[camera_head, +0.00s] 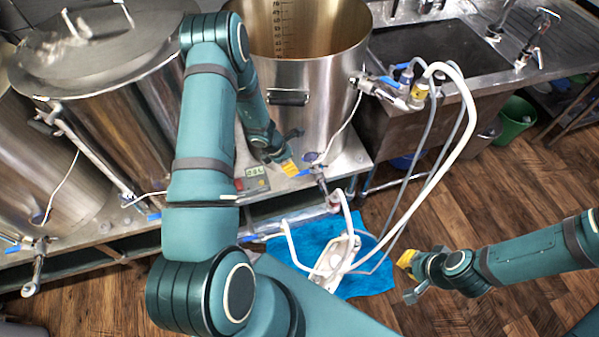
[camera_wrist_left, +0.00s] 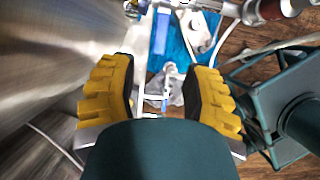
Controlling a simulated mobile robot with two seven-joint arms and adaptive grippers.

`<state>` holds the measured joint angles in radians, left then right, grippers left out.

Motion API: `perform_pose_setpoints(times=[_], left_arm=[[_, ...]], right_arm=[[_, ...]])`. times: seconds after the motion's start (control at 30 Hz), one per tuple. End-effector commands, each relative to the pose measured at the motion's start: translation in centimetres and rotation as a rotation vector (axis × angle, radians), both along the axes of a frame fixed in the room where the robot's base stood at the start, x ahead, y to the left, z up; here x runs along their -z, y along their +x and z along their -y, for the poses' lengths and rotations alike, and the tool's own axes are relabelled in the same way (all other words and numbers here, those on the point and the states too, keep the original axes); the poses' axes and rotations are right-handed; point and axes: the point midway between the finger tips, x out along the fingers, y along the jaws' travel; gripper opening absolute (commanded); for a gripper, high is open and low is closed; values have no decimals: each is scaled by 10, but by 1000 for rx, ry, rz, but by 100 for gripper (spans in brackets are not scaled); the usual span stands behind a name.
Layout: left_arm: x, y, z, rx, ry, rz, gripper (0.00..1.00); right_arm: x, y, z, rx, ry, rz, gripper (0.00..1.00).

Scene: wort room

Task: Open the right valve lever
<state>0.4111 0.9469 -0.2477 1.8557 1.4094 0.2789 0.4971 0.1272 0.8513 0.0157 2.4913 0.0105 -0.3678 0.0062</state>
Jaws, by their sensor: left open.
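The open steel pot (camera_head: 310,90) has a valve near its base with a blue lever (camera_head: 304,173). My left gripper (camera_head: 290,166) is beside this valve, close to the lever; I cannot tell if they touch. In the left wrist view its two yellow-padded fingers stand wide apart (camera_wrist_left: 165,95), with nothing held between them. A blue lever (camera_wrist_left: 160,34) shows beyond the fingertips there. My right gripper (camera_head: 407,276) is open and empty over the floor at the lower right, away from the valves.
More blue-handled valves (camera_head: 388,81) with white hoses are beside the sink (camera_head: 440,55). Lidded pots (camera_head: 110,110) stand at left. A white hose and a pump-like part (camera_head: 335,258) lie over a blue cloth (camera_head: 372,283). A green bucket (camera_head: 514,120) is at right.

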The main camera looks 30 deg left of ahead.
Motion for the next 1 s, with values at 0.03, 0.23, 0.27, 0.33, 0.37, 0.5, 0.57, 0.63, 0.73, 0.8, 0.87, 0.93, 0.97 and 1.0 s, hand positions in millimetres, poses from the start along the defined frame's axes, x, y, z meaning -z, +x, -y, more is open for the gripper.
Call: perform_pose_setpoints(times=[0.03,0.23,0.27,0.33,0.37,0.5,0.57,0.63,0.73,0.8,0.87,0.93,0.97,1.0], left_arm=[[12,2,3,2,0,-2,48],[45,13,12,2,0,-2,48],[49,14,13,2,-1,-1,48],[57,17,15,3,0,-1,48],[59,18,16,2,1,-1,48],[68,21,19,3,1,-1,48],[69,22,19,2,1,0,48],[70,22,19,2,1,0,48],[70,22,19,2,1,0,48],[70,22,19,2,1,0,48],[70,22,19,2,1,0,47],[70,22,19,2,1,0,23],[70,22,19,2,1,0,12],[70,22,19,2,1,0,0]], right_arm=[[4,-1,0,-2,0,-2,0],[10,-3,-1,-5,2,-7,0],[10,-3,0,-6,2,-7,0],[11,-4,-1,-6,2,-8,0],[12,-4,-1,-6,2,-8,0],[13,-4,-1,-8,2,-10,0],[13,-4,-1,-8,2,-10,0],[13,-4,-1,-8,2,-10,0],[13,-4,-1,-8,2,-10,0],[13,-4,-1,-8,2,-10,0],[13,-4,-1,-8,2,-10,0],[13,-4,-1,-7,2,-10,0],[13,-4,-1,-7,2,-10,0],[13,-4,-1,-7,2,-10,0]])
